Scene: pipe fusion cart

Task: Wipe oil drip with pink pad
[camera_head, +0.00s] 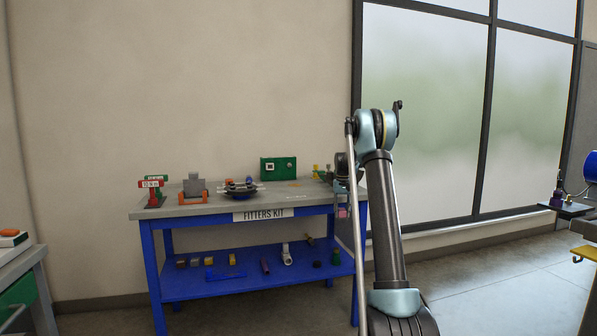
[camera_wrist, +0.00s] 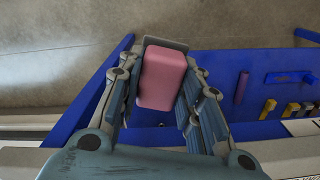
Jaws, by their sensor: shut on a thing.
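The pink pad (camera_wrist: 163,85) is a rounded block held between the two jointed fingers of my gripper (camera_wrist: 161,74). My gripper is shut on it. In the head view a little of the pink pad (camera_head: 342,212) shows at the right end of the blue workbench, just below the level of its top, with my gripper (camera_head: 344,196) partly hidden by my arm. I cannot make out an oil drip for sure in either view.
The grey-topped blue workbench (camera_head: 205,207) carries a red stand (camera_head: 154,192), an orange clamp (camera_head: 193,197), a dark dish (camera_head: 240,191) and a green box (camera_head: 278,168). Its lower shelf (camera_head: 225,291) holds several small parts. Open floor lies to the right.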

